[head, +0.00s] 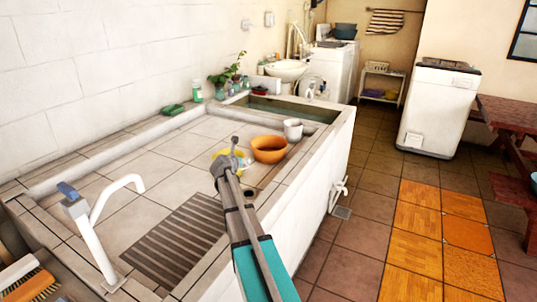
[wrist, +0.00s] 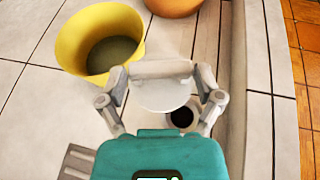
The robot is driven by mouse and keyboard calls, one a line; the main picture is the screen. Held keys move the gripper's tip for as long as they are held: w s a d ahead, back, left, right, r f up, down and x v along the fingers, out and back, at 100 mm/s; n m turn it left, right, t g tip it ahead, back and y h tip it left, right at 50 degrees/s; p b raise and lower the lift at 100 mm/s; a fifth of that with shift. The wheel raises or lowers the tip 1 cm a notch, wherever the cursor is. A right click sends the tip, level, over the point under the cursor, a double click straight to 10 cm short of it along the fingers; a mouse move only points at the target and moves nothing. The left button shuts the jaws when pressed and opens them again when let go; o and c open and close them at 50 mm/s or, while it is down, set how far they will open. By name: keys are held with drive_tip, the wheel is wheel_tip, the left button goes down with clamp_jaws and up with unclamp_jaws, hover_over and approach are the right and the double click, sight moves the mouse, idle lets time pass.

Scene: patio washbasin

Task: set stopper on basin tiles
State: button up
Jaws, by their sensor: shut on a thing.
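My gripper (head: 234,150) reaches over the tiled basin in the head view. In the wrist view my gripper (wrist: 161,78) is shut on the stopper (wrist: 163,97), a pale round disc, with its fingers on either side. The stopper is too small to make out in the head view. The basin tiles (head: 150,180) are pale and mostly bare. In the wrist view, a dark drain hole (wrist: 181,118) shows just below and right of the stopper, partly covered by my gripper. I cannot tell the stopper's exact height above the tiles.
A yellow bucket (wrist: 72,42) stands left of my gripper. An orange bowl (head: 268,151) and white mug (head: 293,131) are beyond it. A white faucet (head: 97,215) and ribbed washboard area (head: 180,240) are nearer. Bottles and a plant line the wall. The tiles at left are clear.

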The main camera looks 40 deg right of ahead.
drive_tip(key=s+d+r+m+g+h+p, duration=0.1)
drive_tip(key=s+d, duration=0.3)
drive_tip(key=s, duration=0.8)
drive_tip(key=shift+m+g+h, duration=0.4)
drive_tip(key=shift+m+g, duration=0.5)
drive_tip(key=shift+w+d, duration=0.1)
drive_tip(key=shift+w, duration=0.05)
drive_tip(key=shift+w+d+f+b, duration=1.3)
drive_tip(key=shift+w+f+b, duration=0.2)
drive_tip(key=shift+w, duration=0.25)
drive_tip(key=shift+w+d+f+b, duration=1.35)
drive_tip(key=shift+w+f+b, duration=0.15)
drive_tip(key=shift+w, duration=0.2)
drive_tip(key=shift+w+d+f+b, duration=1.3)
drive_tip(key=shift+w+f+b, duration=0.2)
drive_tip(key=shift+w, duration=0.25)
drive_tip(key=shift+w+d+f+b, duration=0.25)
drive_tip(key=shift+w+f+b, duration=0.1)
drive_tip(key=shift+f+b, duration=0.2)
wheel_tip(320, 180, down, 3)
drive_tip(key=b, duration=0.3)
